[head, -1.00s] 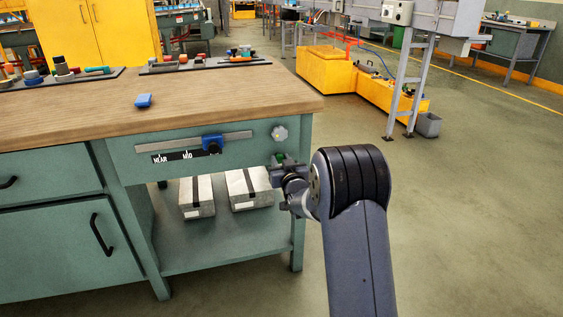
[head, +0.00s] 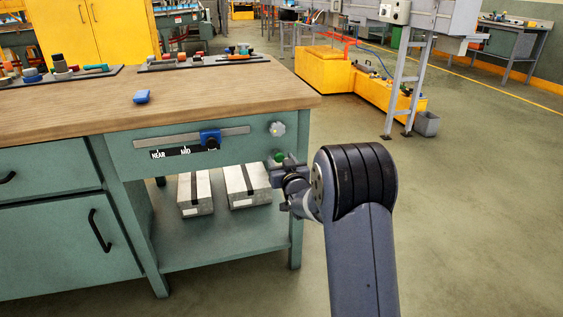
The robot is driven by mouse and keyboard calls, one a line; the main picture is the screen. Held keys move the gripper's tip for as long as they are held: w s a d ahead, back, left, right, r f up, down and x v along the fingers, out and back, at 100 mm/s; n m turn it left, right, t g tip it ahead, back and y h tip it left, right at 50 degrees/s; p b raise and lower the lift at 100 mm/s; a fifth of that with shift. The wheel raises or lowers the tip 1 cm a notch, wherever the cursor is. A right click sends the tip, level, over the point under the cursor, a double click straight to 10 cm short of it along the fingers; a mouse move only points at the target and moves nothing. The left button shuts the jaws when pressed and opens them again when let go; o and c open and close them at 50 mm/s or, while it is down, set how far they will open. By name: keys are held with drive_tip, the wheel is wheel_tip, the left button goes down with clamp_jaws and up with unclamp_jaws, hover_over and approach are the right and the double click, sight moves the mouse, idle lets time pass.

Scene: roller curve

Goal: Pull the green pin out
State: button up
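The green pin (head: 279,157) shows as a small green knob under the right end of the teal bench front, below a pale star-shaped knob (head: 277,129). My gripper (head: 277,165) is right at the green pin, coming from the lower right. The fingers are small and dark here and partly cover the pin. I cannot tell whether they are closed on it or only beside it. The pin's shaft is hidden.
A blue slider (head: 210,139) sits on a metal rail above a label strip reading NEAR and MID. Two grey blocks (head: 195,193) with dark bands lie on the lower shelf. A blue item (head: 142,96) lies on the wooden top (head: 220,100). The floor right is open.

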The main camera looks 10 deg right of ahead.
drive_tip(key=s+d+p, duration=0.1)
drive_tip(key=s, duration=0.9)
drive_tip(key=shift+s+p, duration=0.35)
drive_tip(key=w, duration=0.3)
drive_tip(key=w+b, duration=0.1)
drive_tip(key=w, duration=0.3)
drive_tip(key=w+a, duration=0.1)
drive_tip(key=w, duration=0.2)
drive_tip(key=shift+w+b, duration=0.35)
drive_tip(key=shift+b, duration=0.05)
drive_tip(key=shift+w+r+p, duration=0.15)
drive_tip(key=shift+w+p, duration=0.45)
drive_tip(key=shift+w, duration=0.5)
